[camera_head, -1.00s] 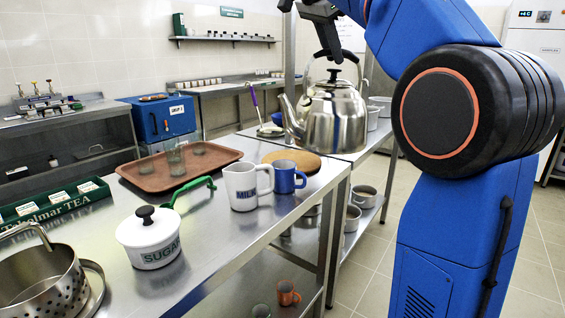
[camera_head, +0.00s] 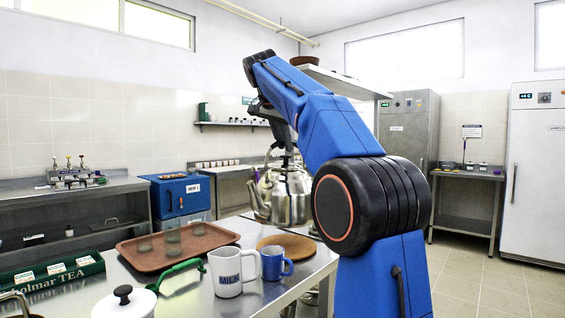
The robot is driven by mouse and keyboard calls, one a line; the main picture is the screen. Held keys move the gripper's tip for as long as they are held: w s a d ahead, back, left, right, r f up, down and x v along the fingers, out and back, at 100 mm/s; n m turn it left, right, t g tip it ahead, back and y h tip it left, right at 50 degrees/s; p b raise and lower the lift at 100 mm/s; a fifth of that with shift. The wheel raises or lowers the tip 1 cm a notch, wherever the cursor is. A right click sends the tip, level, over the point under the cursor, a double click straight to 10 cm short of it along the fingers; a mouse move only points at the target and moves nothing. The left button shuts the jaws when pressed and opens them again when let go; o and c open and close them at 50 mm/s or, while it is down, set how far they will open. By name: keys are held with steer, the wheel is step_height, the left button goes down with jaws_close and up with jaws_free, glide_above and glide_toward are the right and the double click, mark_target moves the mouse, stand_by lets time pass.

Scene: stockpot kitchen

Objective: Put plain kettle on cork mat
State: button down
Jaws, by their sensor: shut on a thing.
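The plain kettle (camera_head: 290,197) is shiny steel with a dark lid knob. It hangs upright in the air from my gripper (camera_head: 284,150), which is shut on its top handle. My blue arm hides part of the kettle's right side and much of the fingers. The round cork mat (camera_head: 296,244) lies on the steel counter, behind the blue mug.
A white MILK jug (camera_head: 226,272) and a blue mug (camera_head: 273,264) stand just in front of the mat. A brown tray (camera_head: 150,254) with several glasses lies to the left. A white pot with a black knob (camera_head: 124,298) and a green handle (camera_head: 180,272) are nearer.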

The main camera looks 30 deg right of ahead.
mark_target(283, 164)
steer(key=shift+f, duration=4.45)
steer(key=c, duration=1.6)
jaws_free()
steer(key=shift+f, duration=0.15)
steer(key=v, duration=1.2)
steer(key=shift+s, duration=0.1)
